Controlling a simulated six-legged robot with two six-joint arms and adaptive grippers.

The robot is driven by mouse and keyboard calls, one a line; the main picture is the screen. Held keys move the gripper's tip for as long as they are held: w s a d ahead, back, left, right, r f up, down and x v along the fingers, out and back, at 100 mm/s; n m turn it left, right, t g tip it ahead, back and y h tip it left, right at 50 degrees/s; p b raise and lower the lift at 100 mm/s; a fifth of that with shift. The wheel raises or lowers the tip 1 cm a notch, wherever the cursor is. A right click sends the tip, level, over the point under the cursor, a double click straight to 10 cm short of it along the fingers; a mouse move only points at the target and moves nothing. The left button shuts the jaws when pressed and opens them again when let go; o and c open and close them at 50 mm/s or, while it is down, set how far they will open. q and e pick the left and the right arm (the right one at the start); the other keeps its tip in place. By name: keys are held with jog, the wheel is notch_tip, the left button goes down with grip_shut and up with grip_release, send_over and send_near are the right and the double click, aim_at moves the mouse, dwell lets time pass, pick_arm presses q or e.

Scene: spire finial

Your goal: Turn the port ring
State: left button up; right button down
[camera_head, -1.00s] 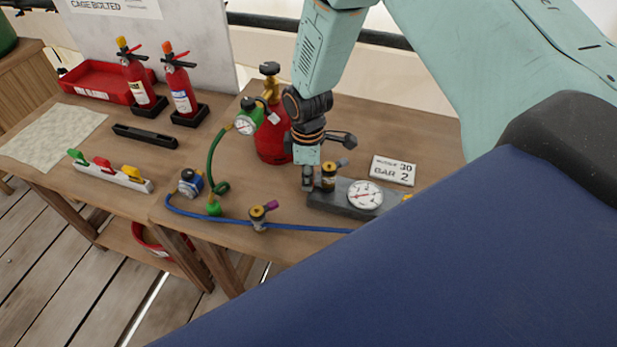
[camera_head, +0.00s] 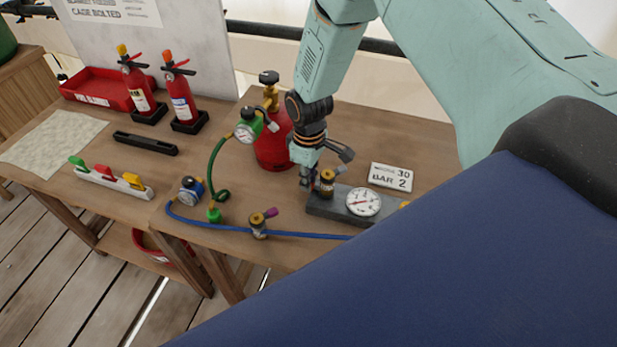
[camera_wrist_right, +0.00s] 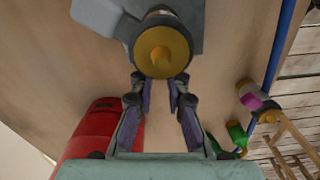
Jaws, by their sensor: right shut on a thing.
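The port ring (camera_head: 327,183) is a brass-coloured fitting on a grey block (camera_head: 318,207) with a round white gauge (camera_head: 363,202). In the right wrist view the ring (camera_wrist_right: 162,48) is a yellow-brass cylinder seen end-on, just past the fingertips. My right gripper (camera_head: 322,173) reaches down to it from above and behind. In the wrist view its two dark, purple-padded fingers (camera_wrist_right: 161,80) are at the ring's near edge, shut on it. Their exact contact is partly hidden. My left gripper is not in view.
A red cylinder (camera_head: 273,150) with a green-rimmed gauge stands close behind left. A blue hose (camera_head: 300,235) runs along the front, with a brass valve (camera_head: 258,224). A sign reading 30 and BAR 2 (camera_head: 391,177) lies to the right. Two extinguishers (camera_head: 181,95) stand farther left.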

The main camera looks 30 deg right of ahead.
jog(key=shift+s+f, duration=0.1)
jog(key=shift+s, duration=0.05)
jog(key=c, duration=1.3)
grip_release()
notch_tip(320, 180, up, 12)
jog(key=shift+r, duration=0.1)
